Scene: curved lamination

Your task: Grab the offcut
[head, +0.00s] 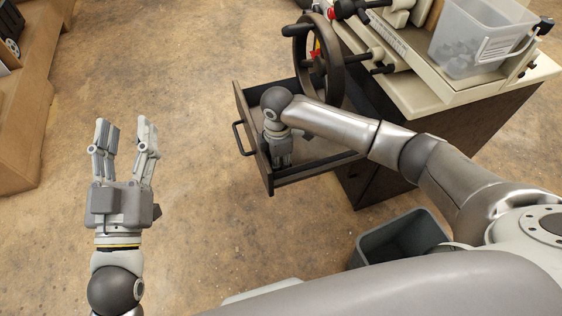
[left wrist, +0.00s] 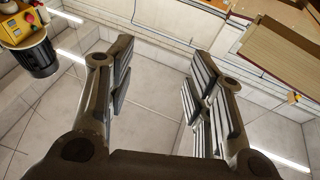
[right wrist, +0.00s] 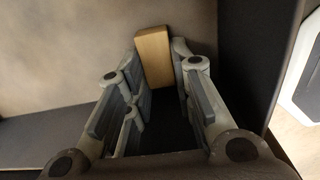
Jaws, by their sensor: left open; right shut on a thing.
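The offcut (right wrist: 154,57) is a small tan wooden block, seen in the right wrist view between the fingertips of my right gripper (right wrist: 156,72), which is shut on it. In the head view my right gripper (head: 280,158) reaches down into the open drawer (head: 318,175), and the offcut is hidden there. My left gripper (head: 124,132) is open and empty, raised over the floor at the left, well apart from the drawer. Its spread fingers also show in the left wrist view (left wrist: 158,75), with nothing between them.
The drawer's walls stand close around my right gripper. A handwheel (head: 318,58) rises just behind it. A clear bin (head: 482,38) rests on the machine's top. A grey open bin (head: 402,240) stands below my right arm. The floor between my grippers is clear.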

